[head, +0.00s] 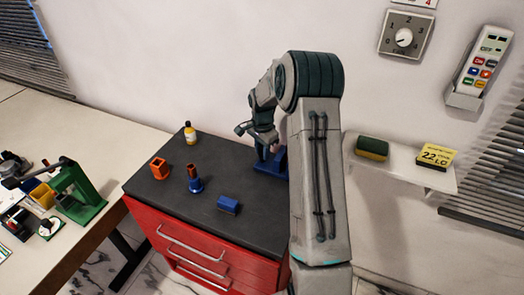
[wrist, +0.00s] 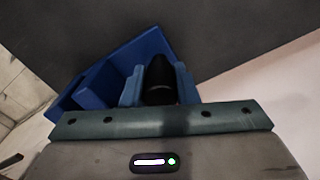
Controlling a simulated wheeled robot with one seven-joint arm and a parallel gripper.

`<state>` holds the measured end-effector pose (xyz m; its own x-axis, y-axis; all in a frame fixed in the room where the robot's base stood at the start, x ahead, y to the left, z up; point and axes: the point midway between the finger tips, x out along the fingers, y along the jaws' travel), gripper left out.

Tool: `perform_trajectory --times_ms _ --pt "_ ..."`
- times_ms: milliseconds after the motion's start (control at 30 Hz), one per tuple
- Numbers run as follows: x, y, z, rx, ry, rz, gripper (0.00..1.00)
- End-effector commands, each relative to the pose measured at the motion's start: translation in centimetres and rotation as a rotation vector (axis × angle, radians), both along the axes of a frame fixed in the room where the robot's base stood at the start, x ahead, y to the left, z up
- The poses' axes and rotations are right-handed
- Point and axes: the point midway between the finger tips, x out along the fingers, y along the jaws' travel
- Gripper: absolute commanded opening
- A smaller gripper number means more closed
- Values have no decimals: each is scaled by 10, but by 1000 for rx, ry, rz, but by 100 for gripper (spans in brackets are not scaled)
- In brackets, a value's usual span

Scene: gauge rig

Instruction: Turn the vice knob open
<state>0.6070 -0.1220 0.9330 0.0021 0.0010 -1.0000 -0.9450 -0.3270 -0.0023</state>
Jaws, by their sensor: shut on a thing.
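The blue vice (head: 268,167) stands at the back right of the dark bench top, partly hidden behind my arm in the head view. In the wrist view its blue body (wrist: 108,82) lies just ahead of my gripper. A black rounded part (wrist: 160,84), which looks like the vice knob, sits between two blue upright pieces, its near end hidden by my gripper's housing. My gripper (head: 265,151) points down at the vice and is shut on the knob. The fingertips' contact is too small to see in the head view.
A wall shelf (head: 400,170) is to the right. The bench's front left is clear.

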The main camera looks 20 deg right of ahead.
Motion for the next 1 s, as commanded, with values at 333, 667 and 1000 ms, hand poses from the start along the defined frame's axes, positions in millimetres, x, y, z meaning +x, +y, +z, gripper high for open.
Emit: perform_trajectory --times_ms 333,667,1000 --pt "0 0 -2 0 -2 224 4" --pt "0 0 -1 0 -2 538 4" --pt "0 -1 0 -1 -4 860 4"
